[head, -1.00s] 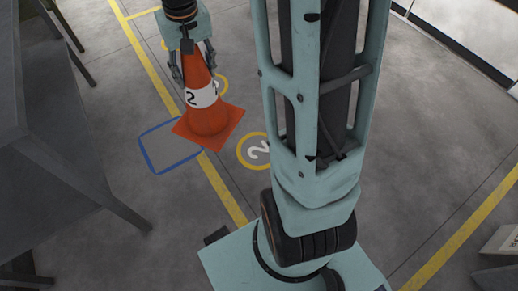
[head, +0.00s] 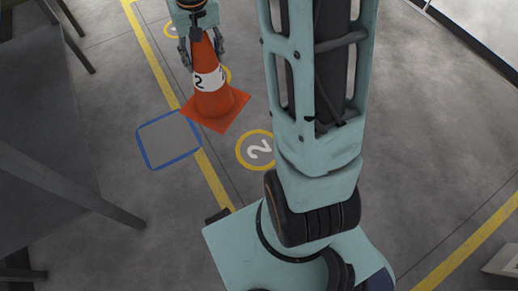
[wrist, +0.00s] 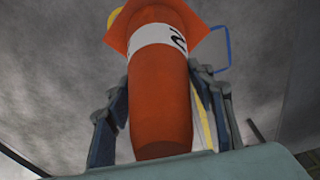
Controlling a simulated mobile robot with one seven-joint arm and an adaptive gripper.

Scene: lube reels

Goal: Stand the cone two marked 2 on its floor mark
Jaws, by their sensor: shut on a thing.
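The orange cone marked 2 (head: 211,103), with a white band and square base, hangs upright or slightly tilted from my gripper (head: 202,48) in the head view. My gripper is shut on the cone near its top. In the wrist view the cone (wrist: 160,95) fills the middle, between the fingers (wrist: 160,110). The floor mark 2 (head: 258,150), a yellow ring with a white 2, lies right of and nearer than the cone. The cone's base appears raised above the floor.
A blue-edged square (head: 168,139) lies on the floor left of the cone. Other yellow rings lie farther back, one (head: 172,29) near the gripper and one partly behind the cone. Yellow lines (head: 216,187) cross the floor. A dark table (head: 45,130) stands at left.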

